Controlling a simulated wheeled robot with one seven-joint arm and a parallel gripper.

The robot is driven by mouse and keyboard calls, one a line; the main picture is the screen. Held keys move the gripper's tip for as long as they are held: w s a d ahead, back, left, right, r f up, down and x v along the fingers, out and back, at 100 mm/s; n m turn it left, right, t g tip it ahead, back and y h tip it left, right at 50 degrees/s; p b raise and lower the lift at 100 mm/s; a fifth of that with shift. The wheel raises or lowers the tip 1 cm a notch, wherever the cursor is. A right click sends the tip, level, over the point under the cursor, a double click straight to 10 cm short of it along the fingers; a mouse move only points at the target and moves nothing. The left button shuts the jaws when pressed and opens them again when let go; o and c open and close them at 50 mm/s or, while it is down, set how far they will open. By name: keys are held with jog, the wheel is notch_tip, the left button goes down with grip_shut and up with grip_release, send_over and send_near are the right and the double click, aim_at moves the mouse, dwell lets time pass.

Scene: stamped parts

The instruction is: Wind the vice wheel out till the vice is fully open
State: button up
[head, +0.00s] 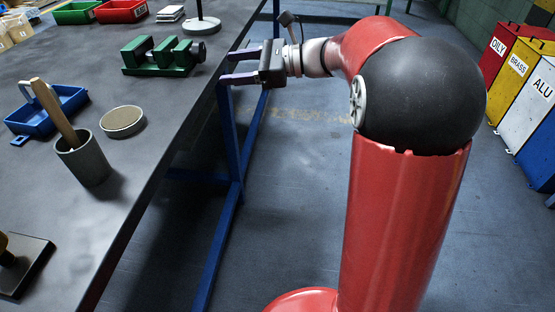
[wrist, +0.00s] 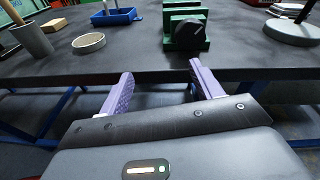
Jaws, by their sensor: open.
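The green vice (head: 160,56) sits on the dark workbench near its edge in the head view, with a gap showing between its upright blocks. Its dark wheel (head: 198,52) is at the end facing the bench edge. In the wrist view the vice (wrist: 184,10) stands ahead, with the black wheel (wrist: 189,35) facing me. My gripper (head: 228,68) is open and empty, just off the bench edge and apart from the wheel. In the wrist view its two purple fingers (wrist: 160,82) are spread, below and short of the wheel.
On the workbench (head: 160,120) are a blue tray (head: 70,98), a grey cup with a wooden handle (head: 82,160), a round dish (head: 122,121) and a round stand base (head: 202,25) close beside the vice. Green (head: 75,12) and red bins (head: 121,11) are farther back. Floor beside the bench is clear.

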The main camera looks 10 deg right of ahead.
jog(key=s+d+f+n+h, duration=0.1)
jog(key=s+f+n+h, duration=0.1)
jog(key=s, duration=0.5)
jog(key=s+d+f+n+g+h, duration=0.1)
jog(key=s+f+n+h, duration=0.2)
jog(key=s+n, duration=0.3)
jog(key=s+d+f+n+h, duration=0.2)
jog(key=s+f+n+h, duration=0.1)
jog(key=s, duration=0.5)
jog(key=shift+s+n+g+h+p, duration=0.15)
jog(key=shift+n+g+h+p, duration=0.25)
jog(key=shift+n+h, duration=0.5)
jog(key=shift+c, duration=0.2)
